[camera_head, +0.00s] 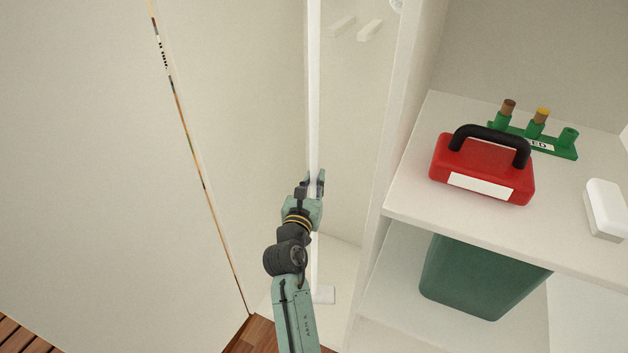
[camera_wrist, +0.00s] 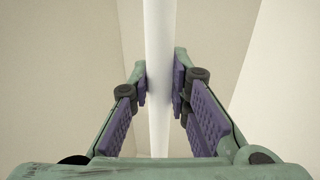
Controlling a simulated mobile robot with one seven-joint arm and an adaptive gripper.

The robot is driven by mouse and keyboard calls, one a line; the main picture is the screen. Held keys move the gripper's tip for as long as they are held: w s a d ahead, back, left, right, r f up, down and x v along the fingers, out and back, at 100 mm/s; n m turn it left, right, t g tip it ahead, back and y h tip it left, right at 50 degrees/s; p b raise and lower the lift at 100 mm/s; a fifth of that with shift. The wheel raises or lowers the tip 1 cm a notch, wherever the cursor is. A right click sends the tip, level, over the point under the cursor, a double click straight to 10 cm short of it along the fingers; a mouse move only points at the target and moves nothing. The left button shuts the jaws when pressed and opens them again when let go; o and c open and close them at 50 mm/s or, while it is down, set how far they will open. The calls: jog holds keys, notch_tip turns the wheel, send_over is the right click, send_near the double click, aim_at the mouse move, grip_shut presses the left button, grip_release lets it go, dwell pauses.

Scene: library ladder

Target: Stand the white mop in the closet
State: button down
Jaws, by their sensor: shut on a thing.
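The white mop (camera_head: 314,90) stands nearly upright in the narrow left compartment of the white closet (camera_head: 350,200). Its flat white foot (camera_head: 323,294) shows low down at the compartment floor, partly hidden by my arm; I cannot tell whether it touches the floor. My gripper (camera_head: 314,184) is shut on the mop's handle about midway up. In the wrist view the handle (camera_wrist: 159,50) runs between the purple pads of my gripper (camera_wrist: 160,85). The top of the handle is out of view.
Right of the divider, a shelf (camera_head: 410,190) holds a red toolbox (camera_head: 482,167), a green rack (camera_head: 560,148) and a white block (camera_head: 605,208). A green bin (camera_head: 480,278) stands below. Two small white pegs (camera_head: 355,27) are on the compartment's back wall. A pale panel (camera_head: 90,150) is at left.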

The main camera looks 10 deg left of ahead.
jog(key=shift+f, duration=0.1)
jog(key=c, duration=1.4)
grip_release()
jog(key=shift+f, duration=0.1)
jog(key=shift+c, duration=0.2)
